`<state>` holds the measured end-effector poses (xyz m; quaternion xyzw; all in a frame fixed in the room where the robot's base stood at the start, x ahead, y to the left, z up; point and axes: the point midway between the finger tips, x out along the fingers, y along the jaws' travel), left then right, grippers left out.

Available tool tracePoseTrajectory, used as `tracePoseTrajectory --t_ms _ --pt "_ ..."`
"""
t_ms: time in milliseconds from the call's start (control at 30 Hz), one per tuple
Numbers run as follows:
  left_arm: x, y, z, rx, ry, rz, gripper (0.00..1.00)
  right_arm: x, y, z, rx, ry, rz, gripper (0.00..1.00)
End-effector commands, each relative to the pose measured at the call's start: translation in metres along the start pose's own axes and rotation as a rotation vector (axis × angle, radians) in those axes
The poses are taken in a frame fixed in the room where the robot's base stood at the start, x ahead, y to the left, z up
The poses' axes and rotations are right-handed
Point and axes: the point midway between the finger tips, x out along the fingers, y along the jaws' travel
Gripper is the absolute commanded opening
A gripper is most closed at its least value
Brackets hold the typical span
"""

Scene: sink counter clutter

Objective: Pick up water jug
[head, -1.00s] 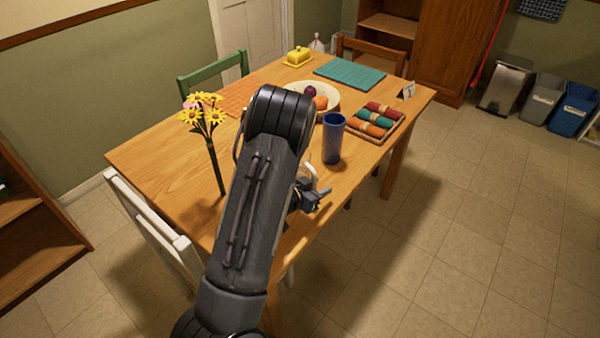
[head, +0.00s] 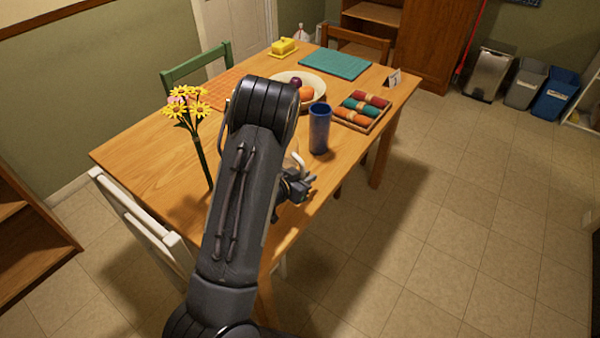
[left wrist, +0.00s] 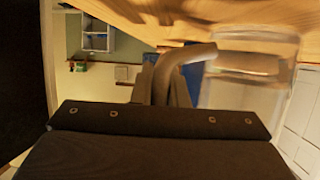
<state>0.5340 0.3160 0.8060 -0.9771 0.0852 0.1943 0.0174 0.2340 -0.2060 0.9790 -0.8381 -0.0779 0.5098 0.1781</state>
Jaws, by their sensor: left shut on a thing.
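A clear see-through jug (left wrist: 245,95) shows close up at the right of the left wrist view, with pale wood above it in that picture. In the head view the jug is mostly hidden behind my left arm, with only a pale curved edge (head: 299,160) showing above the gripper. My left gripper (head: 297,186) is over the table's near right edge, shut on the jug. Whether the jug touches the table is hidden. My right gripper is not in view.
A tall blue cup (head: 319,130) stands just beyond my left gripper. A tray (head: 345,121) of rolled napkins, a fruit bowl (head: 316,83) and yellow flowers (head: 190,105) are also on the table (head: 135,150). A white chair (head: 135,215) is at the near left. The floor at right is clear.

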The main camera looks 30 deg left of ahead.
Motion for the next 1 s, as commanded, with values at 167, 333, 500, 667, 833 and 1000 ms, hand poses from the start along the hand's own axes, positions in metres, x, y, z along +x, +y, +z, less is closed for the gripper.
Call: tracePoseTrajectory --t_ms 167,333,500,667,833,1000 --pt "-0.002 0.0 -0.007 0.001 0.005 0.0 0.0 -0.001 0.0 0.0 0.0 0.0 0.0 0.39" --pt "-0.006 0.0 -0.017 0.001 0.006 0.001 0.0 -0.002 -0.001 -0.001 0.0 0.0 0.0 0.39" --pt "-0.013 0.0 -0.032 0.0 0.006 -0.001 0.0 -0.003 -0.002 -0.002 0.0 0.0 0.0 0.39" --pt "-0.03 0.008 -0.042 -0.001 0.007 -0.001 0.0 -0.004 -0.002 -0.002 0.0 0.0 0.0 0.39" --pt "-0.05 0.016 -0.054 -0.001 0.006 -0.001 0.0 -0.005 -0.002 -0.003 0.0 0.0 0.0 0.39" --pt "-0.069 0.025 -0.067 -0.001 0.007 0.0 0.0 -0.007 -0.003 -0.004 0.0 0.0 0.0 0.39"
